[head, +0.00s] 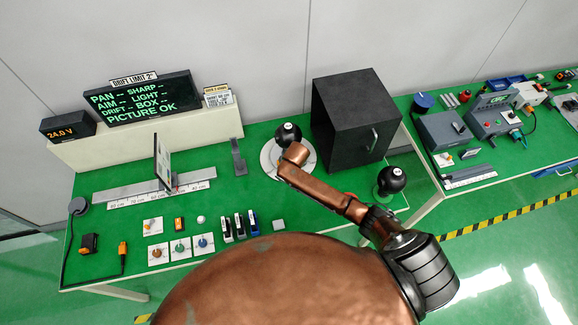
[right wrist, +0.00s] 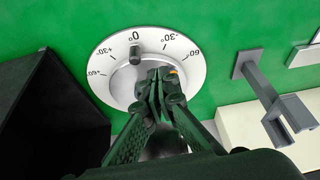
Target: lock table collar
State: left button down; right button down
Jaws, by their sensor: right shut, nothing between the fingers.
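The round white table disc (head: 269,158) stands on the green bench. It also shows in the right wrist view (right wrist: 103,77), with degree marks and a short black post (right wrist: 135,53) near the 0 mark. My right gripper (right wrist: 160,74) is shut and empty, its tips over the disc's middle. The collar is not clearly visible behind the fingers. In the head view my copper right arm covers part of the disc and hides the gripper. My left gripper is out of view.
A black box (head: 350,112) stands right of the disc. A dark ball-shaped device (head: 391,180) stands nearer the front. A grey bracket (head: 238,158) and a scale rail (head: 120,193) lie left. A display (head: 140,98) reads "PICTURE OK", with dashes after the other entries.

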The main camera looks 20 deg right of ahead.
jog(key=shift+v, duration=1.85)
